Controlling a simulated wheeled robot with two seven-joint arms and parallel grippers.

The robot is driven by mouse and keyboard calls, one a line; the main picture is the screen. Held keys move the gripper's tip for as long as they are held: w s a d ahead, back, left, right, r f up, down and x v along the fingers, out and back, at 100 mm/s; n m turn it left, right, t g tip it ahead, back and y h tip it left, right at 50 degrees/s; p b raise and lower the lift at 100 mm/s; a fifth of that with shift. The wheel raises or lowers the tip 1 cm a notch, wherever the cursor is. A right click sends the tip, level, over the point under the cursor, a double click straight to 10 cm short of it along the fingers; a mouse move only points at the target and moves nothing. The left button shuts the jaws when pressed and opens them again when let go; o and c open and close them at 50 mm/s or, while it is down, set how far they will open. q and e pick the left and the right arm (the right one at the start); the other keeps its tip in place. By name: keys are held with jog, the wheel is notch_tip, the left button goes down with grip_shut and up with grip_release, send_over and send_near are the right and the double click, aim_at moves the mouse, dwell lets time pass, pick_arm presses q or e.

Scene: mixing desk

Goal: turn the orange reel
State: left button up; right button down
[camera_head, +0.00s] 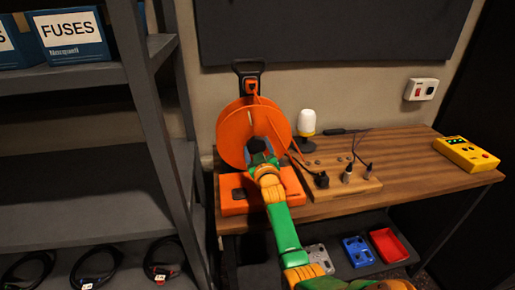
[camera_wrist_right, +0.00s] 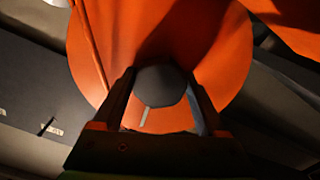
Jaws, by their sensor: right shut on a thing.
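The orange reel (camera_head: 235,130) stands upright on an orange base (camera_head: 235,205) at the left end of the wooden desk. My right gripper (camera_wrist_right: 160,105) is shut on the knob, one finger on each side. In the head view my right gripper (camera_head: 260,152) is at the reel's front and covers the knob. My left gripper is not in view.
The wooden desk (camera_head: 410,150) holds a wooden block with plugs (camera_head: 340,185), a white-topped lamp (camera_head: 307,122) and a yellow box (camera_head: 466,154). A dark shelf rack (camera_head: 75,195) stands close on the left. A red tray (camera_head: 389,245) and blue box (camera_head: 358,251) lie below.

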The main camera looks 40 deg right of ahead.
jog(key=shift+c, duration=1.4)
grip_release()
jog(key=shift+r, duration=0.5)
jog(key=shift+o, duration=1.4)
jog(key=shift+w+f, duration=0.1)
jog(key=shift+f, duration=0.2)
jog(key=v, duration=0.7)
